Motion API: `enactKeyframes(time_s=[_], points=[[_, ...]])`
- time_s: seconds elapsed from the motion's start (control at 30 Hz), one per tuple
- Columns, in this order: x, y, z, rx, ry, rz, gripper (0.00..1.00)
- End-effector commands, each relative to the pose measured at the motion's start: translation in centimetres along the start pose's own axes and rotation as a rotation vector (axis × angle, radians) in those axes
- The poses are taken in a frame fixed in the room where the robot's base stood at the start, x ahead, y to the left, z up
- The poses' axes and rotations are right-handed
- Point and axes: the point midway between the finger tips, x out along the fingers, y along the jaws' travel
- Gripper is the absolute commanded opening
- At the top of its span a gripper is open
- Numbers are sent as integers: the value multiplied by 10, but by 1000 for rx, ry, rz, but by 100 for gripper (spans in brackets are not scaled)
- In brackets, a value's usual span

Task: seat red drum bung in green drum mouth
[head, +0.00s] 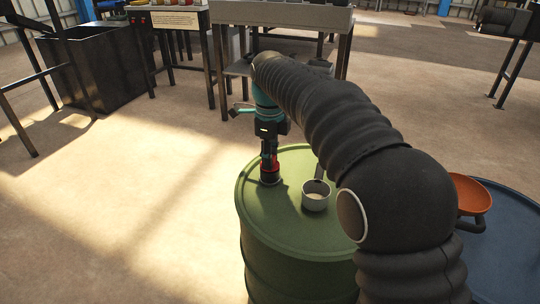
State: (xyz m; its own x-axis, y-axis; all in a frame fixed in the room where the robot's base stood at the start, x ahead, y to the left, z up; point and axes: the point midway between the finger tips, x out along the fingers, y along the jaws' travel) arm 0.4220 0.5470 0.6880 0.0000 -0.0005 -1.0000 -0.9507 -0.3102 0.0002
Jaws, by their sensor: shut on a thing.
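The green drum (300,240) stands upright in front of me, its top facing up. My gripper (269,160) points straight down over the left part of the drum top. It is shut on the red bung (270,167), which shows as a red band between the dark fingers. The bung is right at a dark round rim (270,181) on the drum top, which looks like the drum mouth. Whether the bung is inside the mouth or just above it I cannot tell at this size.
A small metal cup (316,196) with pale contents stands on the drum top, right of my gripper. A blue drum (510,250) with an orange pan (470,194) is at the right. A grey bench (280,14) and a dark bin (95,70) stand behind. The floor at left is clear.

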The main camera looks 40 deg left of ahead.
Motion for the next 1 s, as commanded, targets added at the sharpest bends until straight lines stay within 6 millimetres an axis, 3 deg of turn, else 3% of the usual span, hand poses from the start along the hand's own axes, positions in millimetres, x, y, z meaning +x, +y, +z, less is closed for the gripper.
enactKeyframes(time_s=[1.0], points=[[5, 0, 0, 0, 0, 0, 0]])
